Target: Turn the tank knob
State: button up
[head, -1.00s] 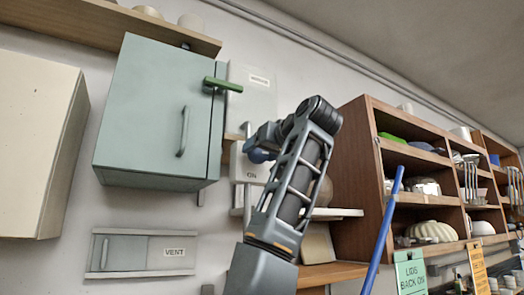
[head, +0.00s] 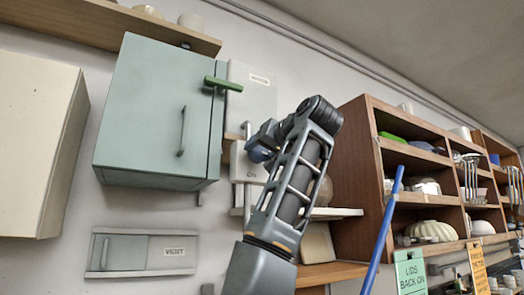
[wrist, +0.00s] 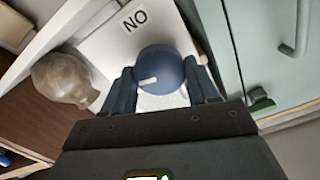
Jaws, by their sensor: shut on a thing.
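A round dark blue knob (wrist: 162,72) with a pale pointer mark sits on a white panel (wrist: 105,45) marked ON. In the wrist view the ON label is upside down, beyond the knob. My gripper (wrist: 163,85) is shut on the knob, one finger at each side of it. The pale mark points toward the left and slightly down in that view. In the head view my gripper (head: 262,145) reaches the white ON panel (head: 248,170) to the right of the green cabinet. The knob is mostly hidden there by my gripper and wrist.
The green cabinet (head: 150,110) has a vertical handle and a green lever (head: 222,84) at its top right. A labelled white box (head: 255,90) is above the knob. A brown rounded pot (wrist: 62,80) stands beside the panel. Wooden shelves (head: 360,180) and a blue pole (head: 385,225) are at right.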

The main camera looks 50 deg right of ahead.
jog(key=o, duration=1.1)
jog(key=shift+c, duration=0.2)
jog(key=b+v, duration=0.2)
jog(key=v, duration=0.6)
jog(key=shift+b, duration=0.3)
jog(key=shift+w, duration=0.1)
